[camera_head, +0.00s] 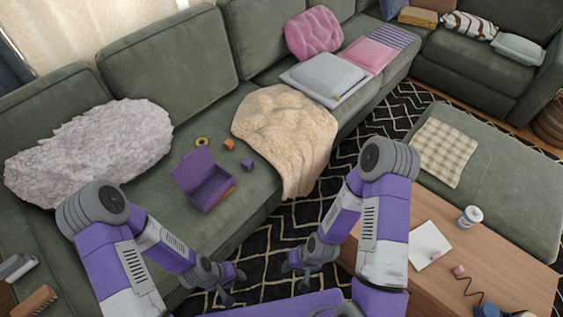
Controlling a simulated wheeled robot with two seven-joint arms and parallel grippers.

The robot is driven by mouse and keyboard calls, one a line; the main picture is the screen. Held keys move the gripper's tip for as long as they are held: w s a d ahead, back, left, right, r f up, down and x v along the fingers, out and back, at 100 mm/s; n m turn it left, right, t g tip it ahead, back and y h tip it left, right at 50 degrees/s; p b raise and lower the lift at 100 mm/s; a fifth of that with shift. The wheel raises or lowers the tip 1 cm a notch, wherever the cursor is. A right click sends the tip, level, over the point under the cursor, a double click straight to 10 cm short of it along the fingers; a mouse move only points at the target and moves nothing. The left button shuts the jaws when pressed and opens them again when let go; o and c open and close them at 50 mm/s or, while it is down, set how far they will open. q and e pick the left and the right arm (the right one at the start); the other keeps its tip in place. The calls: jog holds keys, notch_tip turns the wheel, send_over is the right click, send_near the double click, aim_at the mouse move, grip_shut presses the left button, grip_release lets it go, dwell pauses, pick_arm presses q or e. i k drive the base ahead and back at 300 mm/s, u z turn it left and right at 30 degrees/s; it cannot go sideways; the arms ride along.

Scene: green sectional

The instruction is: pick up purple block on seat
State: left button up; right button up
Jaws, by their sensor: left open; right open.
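A small purple block (247,164) lies on the green sofa seat (170,225), just right of an open purple box (207,194). My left gripper (233,287) is open and empty, low over the rug in front of the sofa, well below the block in the picture. My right gripper (296,276) is open and empty, to the right of the left one, also over the rug. Neither gripper touches the block. Nothing covers the block.
An orange block (229,145) and a yellow ring (202,142) lie close to the purple block. A beige throw (287,130) drapes over the seat to its right, and a fluffy grey blanket (95,150) lies left. A wooden table (470,265) stands at the right.

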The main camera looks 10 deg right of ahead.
aim_at(247, 164)
jog(key=u, duration=0.05)
jog(key=k, duration=0.45)
jog(key=z, duration=0.4)
jog(key=i, duration=0.85)
jog(key=u, duration=0.9)
jog(key=i, duration=0.45)
jog(key=u, duration=0.55)
